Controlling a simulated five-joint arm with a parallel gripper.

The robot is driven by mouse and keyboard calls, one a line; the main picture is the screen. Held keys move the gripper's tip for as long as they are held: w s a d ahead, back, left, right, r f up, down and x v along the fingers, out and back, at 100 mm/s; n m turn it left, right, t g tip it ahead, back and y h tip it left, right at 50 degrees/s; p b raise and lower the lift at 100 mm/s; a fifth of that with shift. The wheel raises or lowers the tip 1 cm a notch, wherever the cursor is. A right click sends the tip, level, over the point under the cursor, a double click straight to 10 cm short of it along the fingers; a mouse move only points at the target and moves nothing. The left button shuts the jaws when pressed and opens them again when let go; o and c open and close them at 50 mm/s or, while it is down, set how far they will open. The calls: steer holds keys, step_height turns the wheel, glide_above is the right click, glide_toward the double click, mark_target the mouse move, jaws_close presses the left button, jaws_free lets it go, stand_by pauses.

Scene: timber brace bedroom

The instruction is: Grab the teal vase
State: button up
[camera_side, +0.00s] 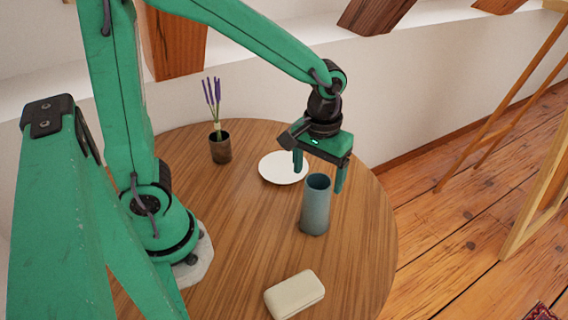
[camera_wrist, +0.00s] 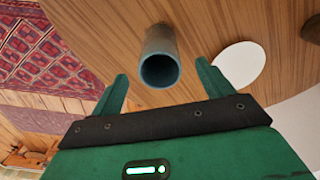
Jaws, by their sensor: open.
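The teal vase (camera_side: 315,209) is a tall, upright cylinder on the round wooden table. Its open, dark mouth faces up. My gripper (camera_side: 318,180) is open and empty, pointing down, with its two green fingers near the height of the vase's rim. In the wrist view the vase (camera_wrist: 159,58) shows ahead of the gap between the fingertips (camera_wrist: 161,72), roughly centred between them. I cannot tell whether the fingers are beside the rim or a little above it. No contact is visible.
A white plate (camera_side: 276,170) lies behind the vase. A dark pot with purple flowers (camera_side: 220,149) stands further back left. A cream case (camera_side: 294,294) lies near the front. The wooden table (camera_side: 230,240) is bare left of the vase. Its right edge is close by.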

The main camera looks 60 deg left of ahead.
mark_target(319, 182)
steer(key=shift+w+f, duration=0.2)
steer(key=shift+f, duration=2.45)
steer(key=shift+c, duration=0.2)
jaws_close()
steer(key=shift+r, duration=0.15)
steer(key=shift+r, duration=0.8)
step_height(319, 182, up, 2)
steer(key=shift+r, duration=0.15)
steer(key=s+d+r, duration=0.7)
steer(key=s+d, duration=0.1)
steer(key=shift+d, duration=0.25)
